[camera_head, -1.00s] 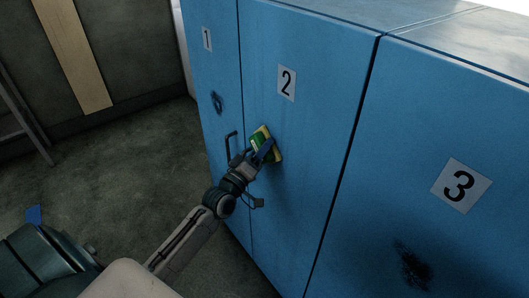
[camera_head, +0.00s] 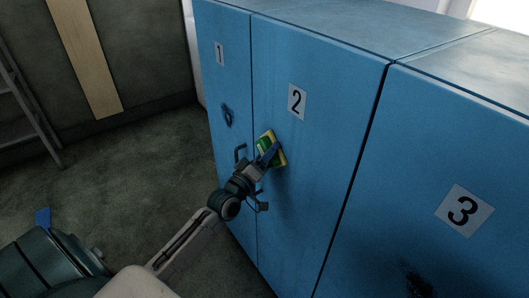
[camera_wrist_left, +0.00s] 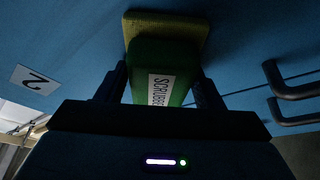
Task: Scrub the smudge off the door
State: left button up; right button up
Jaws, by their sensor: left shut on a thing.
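My left gripper (camera_head: 267,161) is shut on a green and yellow scrubber (camera_head: 265,147), held at the blue door marked 2 (camera_head: 318,130). In the left wrist view the scrubber (camera_wrist_left: 165,72) sits between the fingers, its yellow pad toward the door; I cannot tell whether it touches. No smudge shows on door 2 around it, though the scrubber hides a patch. My right gripper is not in view.
Dark door handles (camera_head: 240,153) stick out near the gripper, and also show at the right of the left wrist view (camera_wrist_left: 290,85). A ladder (camera_head: 28,115) stands at the far left. The concrete floor (camera_head: 130,180) left of the lockers is clear.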

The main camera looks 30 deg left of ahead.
aim_at(271, 163)
pick_arm(q)
jog(key=shift+s+d, duration=0.35)
jog(key=shift+d, duration=0.45)
jog(key=shift+s+d, duration=0.3)
jog(key=shift+d, duration=0.45)
jog(key=shift+s+d+f, duration=0.1)
jog(key=shift+s+d, duration=0.15)
jog(key=shift+d, duration=0.25)
jog(key=shift+s+d, duration=0.2)
jog(key=shift+d, duration=0.3)
jog(key=shift+s+d+b, duration=0.3)
jog(key=shift+d, duration=0.45)
jog(key=shift+s+d+b, duration=0.25)
jog(key=shift+d+b, duration=0.15)
jog(key=shift+d, duration=0.2)
jog(key=shift+s+d+b, duration=0.2)
jog(key=shift+d+b, duration=0.15)
jog(key=shift+d, duration=0.2)
jog(key=shift+s+d, duration=0.2)
jog(key=shift+d, duration=0.3)
